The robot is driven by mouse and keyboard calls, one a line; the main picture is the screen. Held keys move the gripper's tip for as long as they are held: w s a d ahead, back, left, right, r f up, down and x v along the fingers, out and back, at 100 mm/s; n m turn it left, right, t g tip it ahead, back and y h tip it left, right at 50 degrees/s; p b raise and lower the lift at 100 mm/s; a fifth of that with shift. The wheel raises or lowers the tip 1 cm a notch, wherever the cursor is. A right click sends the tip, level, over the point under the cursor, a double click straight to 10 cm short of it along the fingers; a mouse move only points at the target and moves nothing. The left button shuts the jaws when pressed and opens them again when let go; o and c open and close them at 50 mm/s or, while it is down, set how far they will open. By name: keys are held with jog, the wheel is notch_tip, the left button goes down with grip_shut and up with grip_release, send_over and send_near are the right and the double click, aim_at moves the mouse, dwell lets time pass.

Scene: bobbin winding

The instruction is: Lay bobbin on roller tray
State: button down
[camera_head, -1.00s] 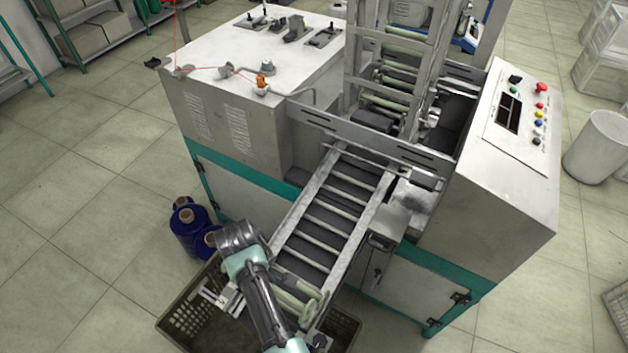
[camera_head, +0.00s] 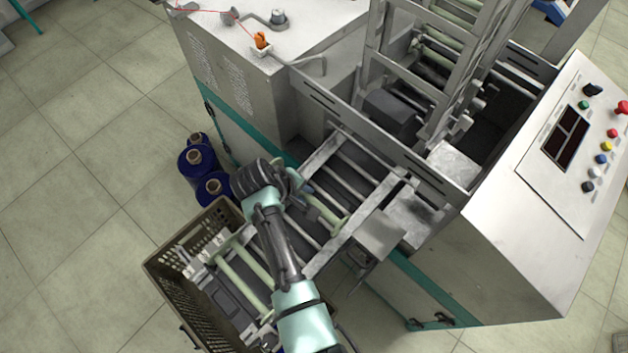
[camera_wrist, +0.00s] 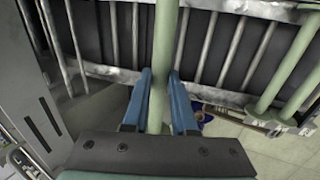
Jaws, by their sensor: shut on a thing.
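My gripper (camera_wrist: 160,78) is shut on a pale green bobbin (camera_wrist: 166,32), a long thin tube that runs between its blue fingers in the wrist view. In the head view the held bobbin (camera_head: 322,212) lies slantwise over the roller tray, partly hidden by my arm. The roller tray (camera_head: 385,190) is a grey metal frame with dark and light crossbars, sloping down from the machine. It also shows behind the fingers in the wrist view (camera_wrist: 236,50). I cannot tell whether the bobbin touches the tray.
A brown crate (camera_head: 160,268) stands below the tray's lower end. More green bobbins (camera_head: 242,272) show there, left of my arm. Blue-wrapped spools (camera_head: 197,160) stand on the floor beside the machine. A control panel (camera_head: 570,140) is at right.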

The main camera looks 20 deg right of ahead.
notch_tip(320, 180, down, 7)
jog(key=d+b, duration=0.1)
jog(key=b, duration=0.6)
jog(key=shift+w, duration=0.3)
jog(key=f+b, duration=0.1)
jog(key=f, duration=0.1)
jog(key=f+b, duration=0.2)
jog(key=shift+w+d+f+b, duration=0.1)
jog(key=shift+w+d+b, duration=0.05)
jog(key=shift+d+b, duration=0.2)
jog(key=c, duration=0.6)
grip_release()
jog(key=shift+c, duration=0.2)
